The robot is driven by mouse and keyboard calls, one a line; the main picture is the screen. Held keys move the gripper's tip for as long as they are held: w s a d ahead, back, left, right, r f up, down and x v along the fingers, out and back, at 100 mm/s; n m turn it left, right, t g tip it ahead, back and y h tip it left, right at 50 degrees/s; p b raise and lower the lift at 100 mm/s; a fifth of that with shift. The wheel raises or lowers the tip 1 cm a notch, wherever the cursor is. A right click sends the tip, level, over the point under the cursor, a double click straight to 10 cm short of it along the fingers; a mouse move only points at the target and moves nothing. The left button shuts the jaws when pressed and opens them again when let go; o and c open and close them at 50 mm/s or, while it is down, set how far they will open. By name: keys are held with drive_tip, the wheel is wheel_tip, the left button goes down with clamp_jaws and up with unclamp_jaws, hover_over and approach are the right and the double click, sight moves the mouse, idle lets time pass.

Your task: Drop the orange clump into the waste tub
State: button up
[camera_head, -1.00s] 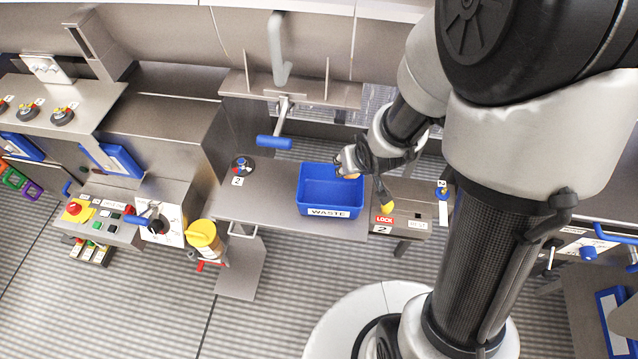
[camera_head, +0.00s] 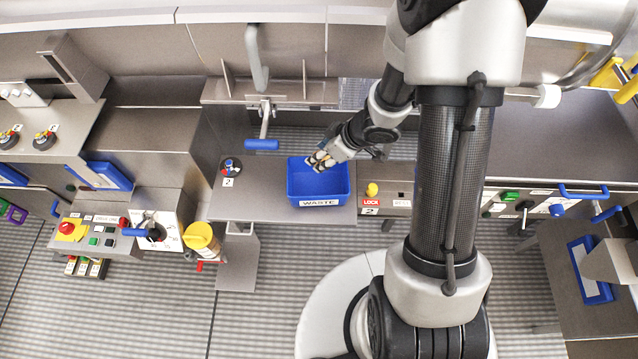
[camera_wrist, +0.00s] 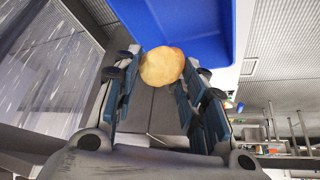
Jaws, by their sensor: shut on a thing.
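The waste tub is a blue open box (camera_head: 341,188) with a "WASTE" label on its front, standing on the steel shelf. My gripper (camera_head: 318,160) is over the back part of the tub, tilted down to the left. In the wrist view my gripper (camera_wrist: 160,85) is shut on the orange clump (camera_wrist: 161,66), a rounded yellow-orange lump between the fingertips. The blue tub (camera_wrist: 205,18) shows behind the clump there. In the head view the clump is hidden or too small to make out at the fingers.
A blue-handled lever (camera_head: 262,144) hangs behind the tub on its left. A small knob marked 2 (camera_head: 231,166) is on the shelf to the left. A lock box with a yellow knob (camera_head: 372,190) stands right of the tub. A yellow-lidded container (camera_head: 201,238) is at front left.

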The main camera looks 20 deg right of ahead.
drive_tip(key=shift+f+b, duration=2.3)
drive_tip(key=shift+b, duration=0.1)
drive_tip(key=o, duration=1)
drive_tip(key=shift+o, duration=0.2)
drive_tip(key=shift+r, duration=0.1)
drive_tip(key=v, duration=1.2)
